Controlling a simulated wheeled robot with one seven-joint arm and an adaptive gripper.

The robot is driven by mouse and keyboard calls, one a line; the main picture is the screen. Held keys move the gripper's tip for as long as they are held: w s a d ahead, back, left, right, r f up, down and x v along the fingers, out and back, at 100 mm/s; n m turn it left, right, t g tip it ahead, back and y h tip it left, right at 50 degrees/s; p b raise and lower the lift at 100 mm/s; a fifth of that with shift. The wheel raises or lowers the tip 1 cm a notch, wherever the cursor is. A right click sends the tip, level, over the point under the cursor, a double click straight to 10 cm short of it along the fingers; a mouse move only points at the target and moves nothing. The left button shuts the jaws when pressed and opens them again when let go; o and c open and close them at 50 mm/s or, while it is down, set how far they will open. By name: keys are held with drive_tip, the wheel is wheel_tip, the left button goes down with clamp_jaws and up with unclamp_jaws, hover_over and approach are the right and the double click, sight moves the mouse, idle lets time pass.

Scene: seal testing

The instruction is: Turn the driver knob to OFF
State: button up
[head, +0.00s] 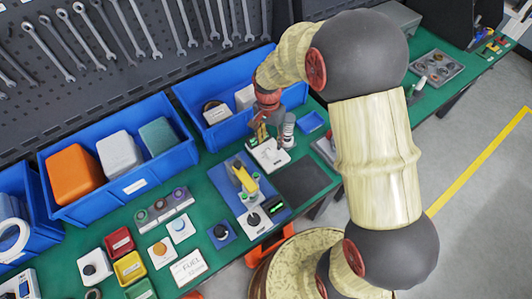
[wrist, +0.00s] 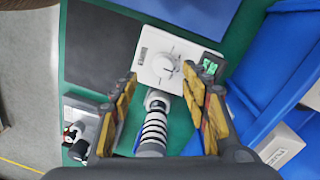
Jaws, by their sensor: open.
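A white control box (wrist: 145,50) with a round pale knob (wrist: 165,68) lies ahead of my gripper (wrist: 159,75) in the wrist view. The knob has a pointer line; its lettering is too small to read. In the head view the same white box (head: 270,155) sits on the green bench below my gripper (head: 262,133). My gripper is open, its yellow-padded fingers on either side of the knob in the wrist view, with nothing held. I cannot tell whether the fingertips touch the box.
A ribbed black-and-white cylinder (wrist: 153,130) stands close below the box, between the fingers. A small green-lit unit (wrist: 210,66) is beside the right finger. Blue bins (head: 125,165) line the back. A dark mat (head: 302,180) lies clear to the right.

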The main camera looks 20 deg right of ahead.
sight(270, 151)
drive_tip(key=shift+w+r+m, duration=0.15)
drive_tip(key=shift+w+m, duration=0.2)
drive_tip(key=shift+m, duration=0.45)
drive_tip(key=shift+f+m, duration=0.25)
drive_tip(key=shift+m, duration=0.05)
wheel_tip(270, 151, down, 7)
drive_tip(key=shift+s+f+b, duration=0.15)
drive_tip(key=shift+b, duration=0.65)
drive_tip(key=shift+d, duration=0.1)
drive_tip(key=shift+c, duration=1.3)
drive_tip(key=c, duration=0.9)
